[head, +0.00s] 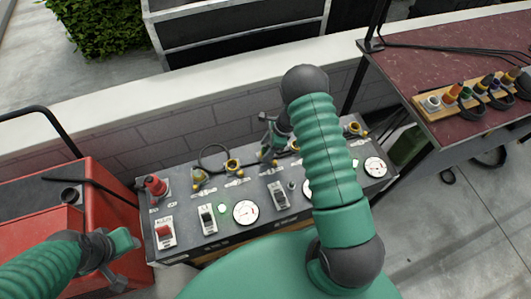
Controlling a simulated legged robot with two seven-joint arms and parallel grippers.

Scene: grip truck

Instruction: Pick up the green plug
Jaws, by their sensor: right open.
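A row of coloured plugs stands in a wooden rack (422,104) on the dark red table at the right. A small green plug (480,87) seems to be among them, but it is small and partly covered by its neighbours. My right gripper (268,145) is open over the back of the control panel, well left of the rack. It is partly hidden behind my own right arm, and I see nothing held in it. My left gripper (122,258) is at the lower left, beside the panel's left end; its jaw opening is unclear.
The grey control panel (180,250) carries switches, gauges, yellow-capped sockets and a red plug (155,186). A red box (95,190) stands at the left. The dark red table (430,60) has a black post and cables. A low wall (110,115) runs behind the panel.

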